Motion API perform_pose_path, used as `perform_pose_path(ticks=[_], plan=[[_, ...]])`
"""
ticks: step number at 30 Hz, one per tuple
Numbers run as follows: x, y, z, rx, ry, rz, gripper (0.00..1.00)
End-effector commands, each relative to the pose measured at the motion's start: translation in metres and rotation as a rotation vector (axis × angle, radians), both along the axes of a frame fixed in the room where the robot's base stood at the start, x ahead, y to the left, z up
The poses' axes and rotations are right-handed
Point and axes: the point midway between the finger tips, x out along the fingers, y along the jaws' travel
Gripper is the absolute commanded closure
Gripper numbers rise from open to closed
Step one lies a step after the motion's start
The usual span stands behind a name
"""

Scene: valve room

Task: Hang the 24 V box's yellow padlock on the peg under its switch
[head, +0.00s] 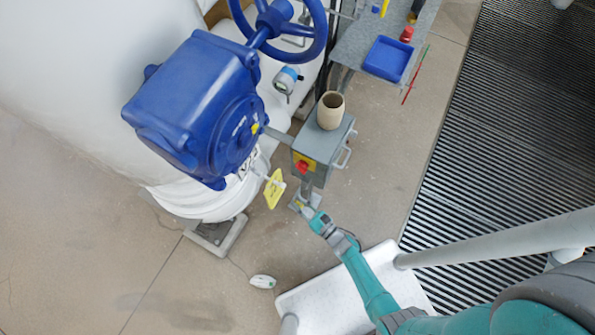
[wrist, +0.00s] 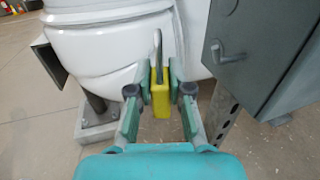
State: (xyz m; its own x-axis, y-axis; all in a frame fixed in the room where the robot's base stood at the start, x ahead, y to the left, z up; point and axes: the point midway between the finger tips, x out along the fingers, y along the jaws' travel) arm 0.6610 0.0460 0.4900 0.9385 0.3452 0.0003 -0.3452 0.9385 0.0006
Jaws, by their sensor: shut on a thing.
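The grey switch box (head: 325,147) stands on a post, with a red rotary switch (head: 302,167) on a yellow plate on its front. In the wrist view the lower part of the box (wrist: 270,45) is at the right, and a bent metal peg (wrist: 229,56) juts from its face. The switch is out of that view. My gripper (wrist: 159,88) is shut on the yellow padlock (wrist: 160,98), which is upright with its grey shackle on top. The padlock is left of the peg and apart from it. In the head view my gripper (head: 306,208) is below the box front.
A beige cup (head: 330,110) stands on the box. A yellow tag (head: 274,188) hangs left of the switch, by the blue valve actuator (head: 195,105). A perforated post (wrist: 222,113) supports the box. A bench with a blue tray (head: 387,59) stands behind. A white object (head: 262,282) lies on the floor.

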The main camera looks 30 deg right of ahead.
Motion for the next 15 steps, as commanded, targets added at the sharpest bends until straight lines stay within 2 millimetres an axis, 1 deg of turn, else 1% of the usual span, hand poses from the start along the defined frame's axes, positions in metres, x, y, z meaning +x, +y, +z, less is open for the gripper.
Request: perform_pose_path(ticks=[15], plan=[[0.016,-0.022,-0.002,-0.001,0.0,-0.001,1.0]])
